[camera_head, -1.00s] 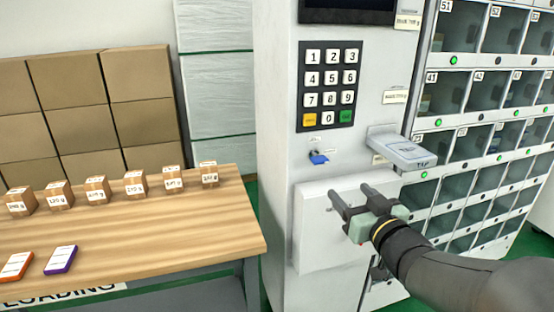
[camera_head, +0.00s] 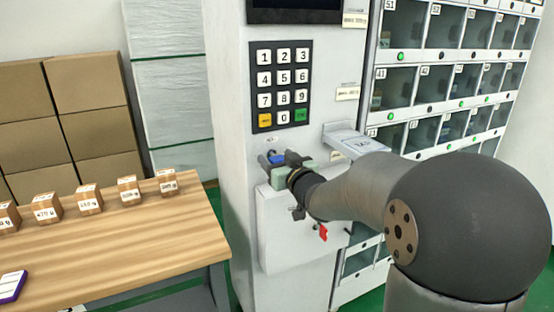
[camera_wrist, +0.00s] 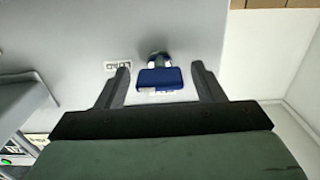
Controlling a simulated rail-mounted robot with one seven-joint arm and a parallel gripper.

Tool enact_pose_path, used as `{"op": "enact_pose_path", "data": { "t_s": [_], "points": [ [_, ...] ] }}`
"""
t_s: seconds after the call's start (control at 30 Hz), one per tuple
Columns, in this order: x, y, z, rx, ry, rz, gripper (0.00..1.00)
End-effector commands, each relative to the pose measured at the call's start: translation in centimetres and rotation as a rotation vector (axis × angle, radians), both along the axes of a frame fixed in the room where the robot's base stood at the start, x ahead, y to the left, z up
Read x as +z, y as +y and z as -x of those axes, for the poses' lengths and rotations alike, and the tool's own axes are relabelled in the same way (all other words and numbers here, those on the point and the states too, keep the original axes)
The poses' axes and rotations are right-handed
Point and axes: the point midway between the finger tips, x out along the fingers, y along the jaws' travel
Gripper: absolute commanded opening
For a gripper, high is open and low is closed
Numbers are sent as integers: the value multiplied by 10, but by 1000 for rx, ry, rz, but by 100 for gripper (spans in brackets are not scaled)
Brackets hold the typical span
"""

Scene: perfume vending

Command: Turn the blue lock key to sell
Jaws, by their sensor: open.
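The blue lock key (camera_head: 276,157) sticks out of the white machine panel below the keypad. My gripper (camera_head: 275,158) is right at the key in the head view and partly covers it. In the wrist view the blue key (camera_wrist: 160,78) lies between the two dark fingers of my open gripper (camera_wrist: 160,88), with a gap on each side. The key's wide flat head runs across the wrist picture, and its metal lock barrel shows behind it. A small label (camera_wrist: 118,65) is on the panel beside the key, partly hidden by a finger.
The keypad (camera_head: 281,86) is above the key. A grey TAP reader (camera_head: 352,142) juts out close to the right of my gripper. A white box front (camera_head: 285,235) protrudes below, with a red key (camera_head: 323,232) nearby. A wooden table (camera_head: 120,245) with several small boxes stands left.

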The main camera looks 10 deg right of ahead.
Motion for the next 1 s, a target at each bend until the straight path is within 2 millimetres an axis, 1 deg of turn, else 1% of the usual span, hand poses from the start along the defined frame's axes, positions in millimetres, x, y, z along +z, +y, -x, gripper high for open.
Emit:
{"op": "enact_pose_path", "data": {
  "t_s": [0.27, 0.3, 0.37, 0.4, 0.43, 0.47, 0.77, 1.0],
  "points": [
    [0, 1, -2, 0, 0, 0, 62],
    [0, 1, -2, 0, 0, 0, 56],
    [0, 1, -2, 0, 0, 0, 40],
    [0, 1, -2, 0, 0, 0, 28],
    [0, 0, -2, 0, 0, 0, 20],
    [0, 0, -2, 0, 0, 0, 17],
    [-1, 1, -2, 0, -6, 24, 17],
    [-5, 2, -1, 0, -35, 137, 17]
  ]
}}
